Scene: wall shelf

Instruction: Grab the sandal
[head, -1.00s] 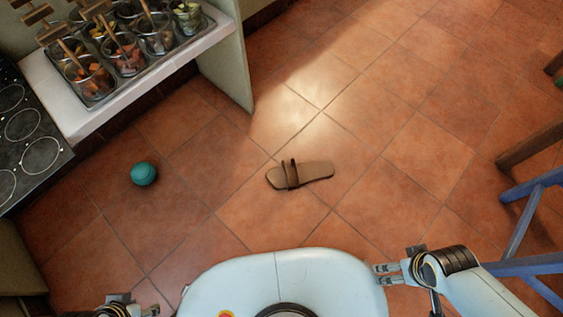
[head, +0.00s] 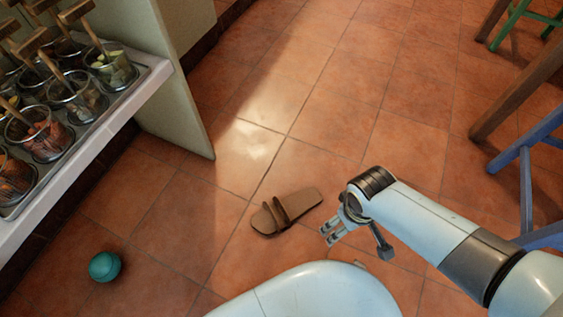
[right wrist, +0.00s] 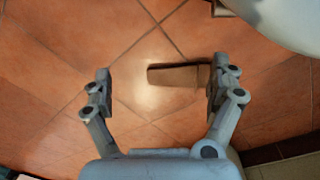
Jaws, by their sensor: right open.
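A brown sandal (head: 287,211) with two dark straps lies on the tiled floor in the middle of the head view. My right gripper (head: 331,234) is open and empty, just right of the sandal and above the floor. In the right wrist view the sandal (right wrist: 180,76) shows beyond the open fingers (right wrist: 160,84), nearer the right finger, which hides its right part. The sandal does not appear to be held. My left gripper is out of view.
A teal ball (head: 104,266) lies on the floor at lower left. A white counter (head: 95,150) with several filled glasses stands at left, with a pale panel (head: 178,75) at its end. A blue stool (head: 526,180) is at right. Floor around the sandal is clear.

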